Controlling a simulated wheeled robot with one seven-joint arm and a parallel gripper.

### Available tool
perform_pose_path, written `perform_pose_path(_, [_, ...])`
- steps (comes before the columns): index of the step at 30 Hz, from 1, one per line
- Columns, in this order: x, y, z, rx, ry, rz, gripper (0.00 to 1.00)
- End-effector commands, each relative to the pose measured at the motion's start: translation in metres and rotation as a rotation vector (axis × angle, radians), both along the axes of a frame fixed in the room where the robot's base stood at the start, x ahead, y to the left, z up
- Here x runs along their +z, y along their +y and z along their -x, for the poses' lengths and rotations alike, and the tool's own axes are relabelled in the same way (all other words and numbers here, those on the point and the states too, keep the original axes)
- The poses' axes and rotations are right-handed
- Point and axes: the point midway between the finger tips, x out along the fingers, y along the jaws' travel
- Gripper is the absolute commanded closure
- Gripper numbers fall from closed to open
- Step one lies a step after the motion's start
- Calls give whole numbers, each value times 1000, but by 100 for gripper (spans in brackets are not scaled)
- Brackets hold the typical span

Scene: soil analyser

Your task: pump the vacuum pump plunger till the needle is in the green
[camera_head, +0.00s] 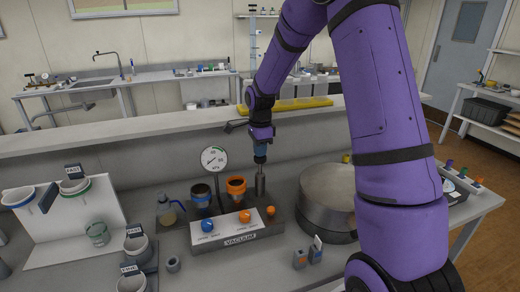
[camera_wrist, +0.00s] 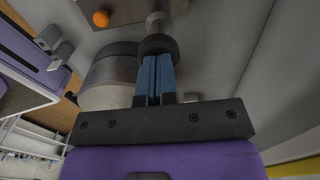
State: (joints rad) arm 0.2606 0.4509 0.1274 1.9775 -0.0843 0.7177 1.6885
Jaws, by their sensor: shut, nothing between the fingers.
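The vacuum station (camera_head: 240,236) is a grey block with a white panel marked VACUUM, standing on the bench. Its round gauge (camera_head: 214,158) stands on a stem at the back left; the needle's exact reading is too small to tell. The pump plunger (camera_head: 260,180) is a grey metal cylinder at the station's back right, and its dark round knob shows in the wrist view (camera_wrist: 158,45). My gripper (camera_head: 260,152) is directly above the plunger, pointing down. Its blue fingers (camera_wrist: 155,75) are shut together with nothing between them, their tips at the knob. Whether they touch it is unclear.
Two dark funnel cups, one orange-rimmed (camera_head: 236,188), stand left of the plunger. A large grey round drum (camera_head: 328,198) stands close on its right. A raised ledge (camera_head: 150,128) runs behind.

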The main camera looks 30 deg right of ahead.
Motion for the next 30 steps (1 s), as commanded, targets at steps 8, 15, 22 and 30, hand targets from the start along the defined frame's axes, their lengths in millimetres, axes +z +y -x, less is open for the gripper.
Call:
perform_pose_path(8, [-32, 1, 0, 1, 5, -2, 100])
perform_pose_path(15, [-47, 1, 1, 1, 2, 0, 100])
perform_pose_path(22, [-48, 0, 2, 1, 6, -1, 100])
perform_pose_path(30, [-20, -11, 1, -1, -3, 2, 100])
